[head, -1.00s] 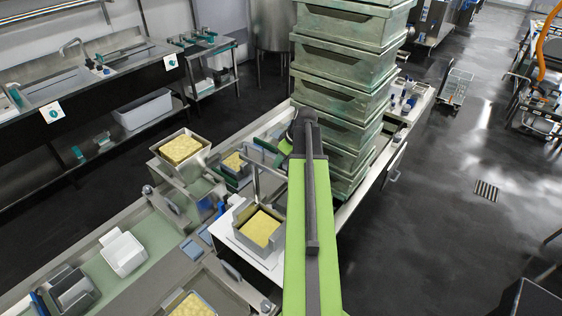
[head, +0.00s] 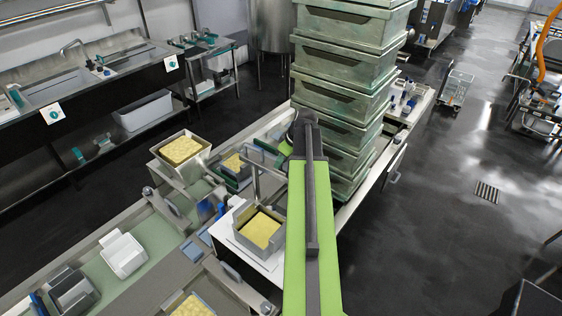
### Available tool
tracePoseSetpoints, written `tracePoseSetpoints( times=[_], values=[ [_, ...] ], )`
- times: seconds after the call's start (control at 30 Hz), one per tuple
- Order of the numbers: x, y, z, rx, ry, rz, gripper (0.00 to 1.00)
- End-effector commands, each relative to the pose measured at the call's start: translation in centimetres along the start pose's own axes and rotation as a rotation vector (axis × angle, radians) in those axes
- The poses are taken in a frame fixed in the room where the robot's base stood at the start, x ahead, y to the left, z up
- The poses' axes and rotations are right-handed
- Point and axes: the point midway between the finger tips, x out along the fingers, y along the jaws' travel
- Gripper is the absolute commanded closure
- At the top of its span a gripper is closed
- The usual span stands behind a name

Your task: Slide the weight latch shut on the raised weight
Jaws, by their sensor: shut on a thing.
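A metal-framed press stand (head: 256,180) with an upright post and a crossbar is on the bench left of my arm. A grey open box (head: 238,218) with a yellow cheese block (head: 260,229) in it is at its foot. Teal bars (head: 263,146) show behind the post, close to the end of my arm. I cannot make out the weight latch or the raised weight; my green arm covers the area to the right of the post. My arm reaches forward to this area, its dark end by the teal bars. My gripper's jaws are hidden behind it.
A tall stack of green crates (head: 345,60) stands right behind my arm, close to it. Another cheese block (head: 180,151) sits in a metal tray to the left. A white tub (head: 123,255) is on the bench at left.

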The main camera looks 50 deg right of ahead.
Motion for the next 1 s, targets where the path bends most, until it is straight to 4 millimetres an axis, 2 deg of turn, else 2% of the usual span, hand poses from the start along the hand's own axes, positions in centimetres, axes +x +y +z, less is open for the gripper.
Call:
tracePoseSetpoints(
  times=[0.57,0.8,1.0],
  values=[
    [0.0,0.0,0.0,0.0,-0.003,-0.001,1.0],
    [1.1,0.0,-2.5,-0.002,-0.002,-0.002,1.0],
    [1.2,-0.1,-2.8,0.0,0.002,-0.002,1.0]
  ],
)
